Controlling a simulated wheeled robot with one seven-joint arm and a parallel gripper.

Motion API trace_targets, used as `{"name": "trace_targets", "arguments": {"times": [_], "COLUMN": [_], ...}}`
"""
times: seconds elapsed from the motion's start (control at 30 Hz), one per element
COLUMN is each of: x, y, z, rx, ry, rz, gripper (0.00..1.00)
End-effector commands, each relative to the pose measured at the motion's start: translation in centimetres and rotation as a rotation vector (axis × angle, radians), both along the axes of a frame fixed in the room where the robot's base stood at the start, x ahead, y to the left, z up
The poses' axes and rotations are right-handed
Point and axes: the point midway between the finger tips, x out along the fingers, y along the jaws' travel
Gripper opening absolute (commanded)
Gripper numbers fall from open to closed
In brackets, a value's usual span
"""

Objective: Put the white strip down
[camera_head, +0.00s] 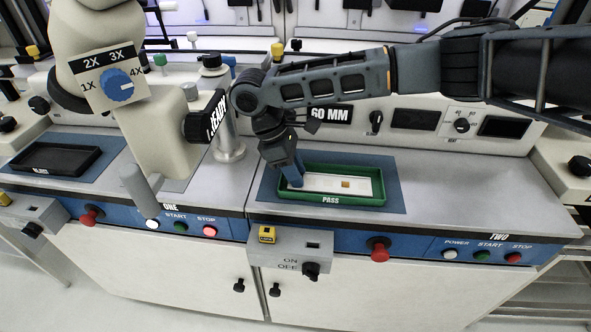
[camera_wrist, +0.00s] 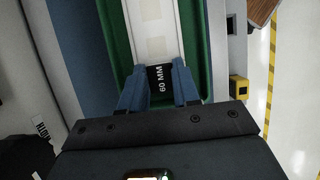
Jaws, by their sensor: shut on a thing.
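The white strip (camera_head: 328,184) lies lengthwise within the green tray marked PASS (camera_head: 350,202), with a small orange-brown square on it. In the wrist view the strip (camera_wrist: 153,22) runs away from my gripper, between the green tray walls (camera_wrist: 111,38). My gripper (camera_head: 294,181) points down at the tray's left end and is shut on the strip's near end. In the wrist view my gripper's blue fingers (camera_wrist: 159,82) stand on both sides of a dark end piece marked 60 MM. Whether the strip touches the tray floor, I cannot tell.
A blue mat (camera_head: 396,190) lies under the tray on bench two. A beige microscope-like machine (camera_head: 150,110) stands to the left. A black tray (camera_head: 55,158) sits on the far-left bench. Switches, including a red knob (camera_head: 379,250), line the front edge. The bench right of the mat is clear.

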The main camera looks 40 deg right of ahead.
Motion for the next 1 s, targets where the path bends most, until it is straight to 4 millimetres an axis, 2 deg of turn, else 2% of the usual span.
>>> {"name": "trace_targets", "arguments": {"times": [0.03,0.07,0.3,0.67,0.77,1.0], "x": [0.0,0.0,0.0,0.2,0.6,2.1], "y": [0.0,0.0,0.0,0.1,0.5,1.7], "z": [-0.2,-0.1,-0.1,0.5,1.8,6.3], "rx": [0.001,0.000,0.000,0.001,0.001,0.001], "ry": [0.001,0.000,0.000,0.000,-0.002,-0.002], "rz": [0.000,0.000,0.000,0.000,0.000,0.000], "gripper": [0.01,0.34,0.56,0.56,0.56,0.56]}}
